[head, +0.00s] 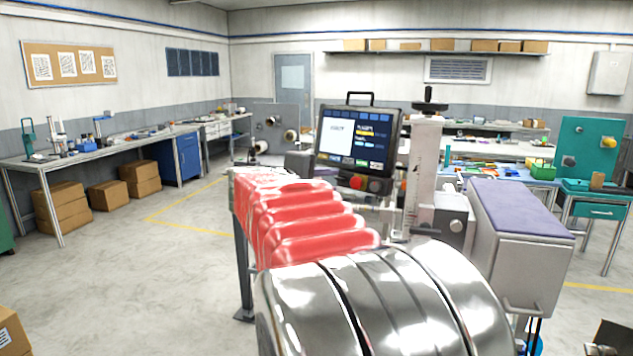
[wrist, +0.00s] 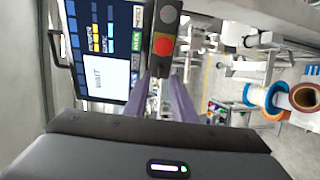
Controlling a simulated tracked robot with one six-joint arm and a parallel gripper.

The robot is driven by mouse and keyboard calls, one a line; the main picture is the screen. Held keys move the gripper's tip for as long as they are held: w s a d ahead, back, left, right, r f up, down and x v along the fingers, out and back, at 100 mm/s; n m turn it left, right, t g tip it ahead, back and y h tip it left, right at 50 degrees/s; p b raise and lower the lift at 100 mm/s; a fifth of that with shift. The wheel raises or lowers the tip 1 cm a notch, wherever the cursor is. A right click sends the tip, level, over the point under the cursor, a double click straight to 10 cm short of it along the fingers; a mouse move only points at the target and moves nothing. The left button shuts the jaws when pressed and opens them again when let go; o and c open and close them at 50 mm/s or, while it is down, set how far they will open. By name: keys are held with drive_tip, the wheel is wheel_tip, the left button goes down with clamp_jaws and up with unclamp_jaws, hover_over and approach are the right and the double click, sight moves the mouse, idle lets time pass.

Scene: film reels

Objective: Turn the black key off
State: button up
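My gripper (wrist: 163,76) shows in the wrist view with its two purple fingers apart. Nothing is visibly held between them. Past the fingertips is a small control box with a red button (wrist: 163,46) and a grey round knob or button (wrist: 167,14). I cannot tell if the fingers touch the box. In the head view the red button (head: 357,182) and the box's other button (head: 374,185) sit below the screen (head: 355,140). I cannot make out a black key in either view. My gripper cannot be made out in the head view.
The screen (wrist: 98,50) is close left of my fingers in the wrist view, reading "WAIT". Coloured reels (wrist: 270,98) are at the right. In the head view, red wrapped shapes (head: 300,222) lie before the screen. A teal panel (head: 585,145) stands right; open floor (head: 140,270) is left.

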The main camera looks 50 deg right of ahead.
sight(341, 180)
drive_tip(key=shift+x, duration=2.05)
